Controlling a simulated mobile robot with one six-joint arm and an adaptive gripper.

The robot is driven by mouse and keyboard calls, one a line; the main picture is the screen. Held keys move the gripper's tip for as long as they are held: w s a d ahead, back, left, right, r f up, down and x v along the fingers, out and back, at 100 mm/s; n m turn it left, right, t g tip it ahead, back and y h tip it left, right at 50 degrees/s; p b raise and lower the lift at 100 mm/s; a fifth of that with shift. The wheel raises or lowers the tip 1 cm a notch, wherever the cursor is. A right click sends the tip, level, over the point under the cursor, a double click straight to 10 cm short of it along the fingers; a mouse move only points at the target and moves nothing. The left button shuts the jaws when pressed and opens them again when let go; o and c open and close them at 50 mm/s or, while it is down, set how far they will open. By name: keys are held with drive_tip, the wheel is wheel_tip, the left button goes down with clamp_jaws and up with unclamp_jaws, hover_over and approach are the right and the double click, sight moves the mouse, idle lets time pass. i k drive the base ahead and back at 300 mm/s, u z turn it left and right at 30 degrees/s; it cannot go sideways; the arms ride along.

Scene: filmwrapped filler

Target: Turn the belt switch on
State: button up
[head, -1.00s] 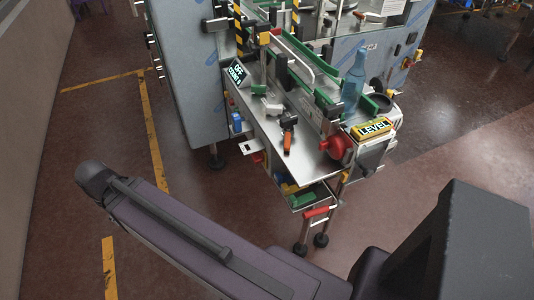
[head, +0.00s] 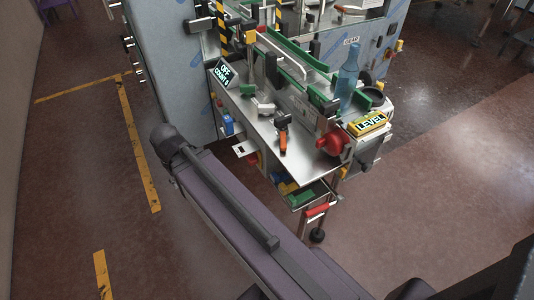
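The filler machine stands ahead with a steel deck (head: 262,127). A tilted display (head: 225,73) at its left reads "OFF" with a count line below. No part is clearly labelled as the belt switch. An orange-and-black handle-like part (head: 282,141) lies on the deck, and a red round knob (head: 331,143) sits at its front right corner. A blue part (head: 227,124) is on the left side below the deck. My gripper is not in view; only my purple-grey arm shows, in front of the machine.
A blue bottle (head: 347,80) stands by the green guide rails, behind a yellow "LEVEL" sign (head: 369,123). A bin with coloured pieces (head: 301,193) hangs under the deck. Open floor (head: 450,200) lies to the right, and yellow-marked floor to the left.

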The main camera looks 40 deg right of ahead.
sight(252, 159)
drive_tip(key=z, duration=0.9)
drive_tip(key=k, duration=0.95)
drive_tip(key=u, duration=0.05)
drive_tip(key=i, duration=0.7)
